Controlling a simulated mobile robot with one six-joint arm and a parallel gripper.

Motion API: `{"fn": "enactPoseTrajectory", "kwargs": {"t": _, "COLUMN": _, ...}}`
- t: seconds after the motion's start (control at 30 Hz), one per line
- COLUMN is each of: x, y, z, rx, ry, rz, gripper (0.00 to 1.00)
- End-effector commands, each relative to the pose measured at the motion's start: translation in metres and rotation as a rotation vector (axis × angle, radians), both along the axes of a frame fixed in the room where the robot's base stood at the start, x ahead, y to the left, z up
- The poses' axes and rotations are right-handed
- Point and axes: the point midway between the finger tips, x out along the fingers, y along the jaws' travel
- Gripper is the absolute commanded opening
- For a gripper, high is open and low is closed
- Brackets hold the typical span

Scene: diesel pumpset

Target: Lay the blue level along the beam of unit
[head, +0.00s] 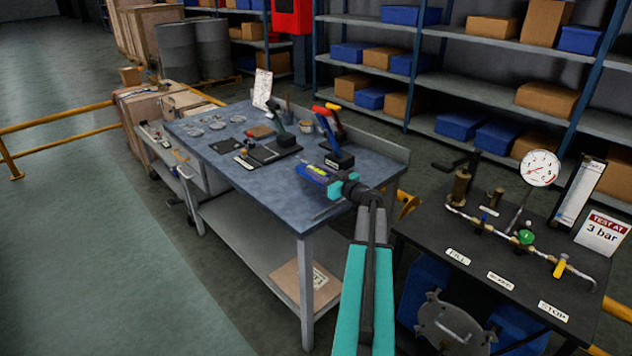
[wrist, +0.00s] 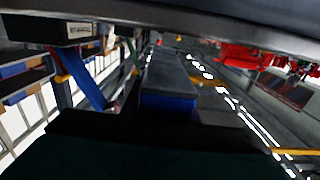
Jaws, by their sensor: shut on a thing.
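The blue level (head: 313,171), with a yellow patch on it, shows at the near right part of the workbench in the head view. My gripper (head: 336,184) is shut on its near end. The level points away from the gripper, toward the upper left. In the wrist view the level (wrist: 168,102) runs out from between the dark fingers, its blue end face below a grey upper side. The level looks held above the bench top, but the gap is hard to judge. I cannot make out the beam of the unit in either view.
The workbench (head: 235,180) holds a red-and-blue tool on a dark stand (head: 335,135), a black tray (head: 272,152) and small parts. A black test bench (head: 490,250) with a gauge stands right. Shelves (head: 470,80) line the back. Open floor (head: 90,240) lies left.

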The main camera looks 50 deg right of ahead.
Motion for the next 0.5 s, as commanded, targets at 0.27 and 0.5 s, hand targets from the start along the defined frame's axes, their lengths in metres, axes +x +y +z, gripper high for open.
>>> {"fn": "enactPoseTrajectory", "kwargs": {"t": 0.27, "x": 0.0, "y": 0.0, "z": -0.013, "rx": 0.002, "ry": 0.0, "rz": -0.001, "gripper": 0.0}}
{"fn": "enactPoseTrajectory", "kwargs": {"t": 0.5, "x": 0.0, "y": -0.001, "z": -0.034, "rx": 0.002, "ry": -0.002, "rz": -0.001, "gripper": 0.0}}
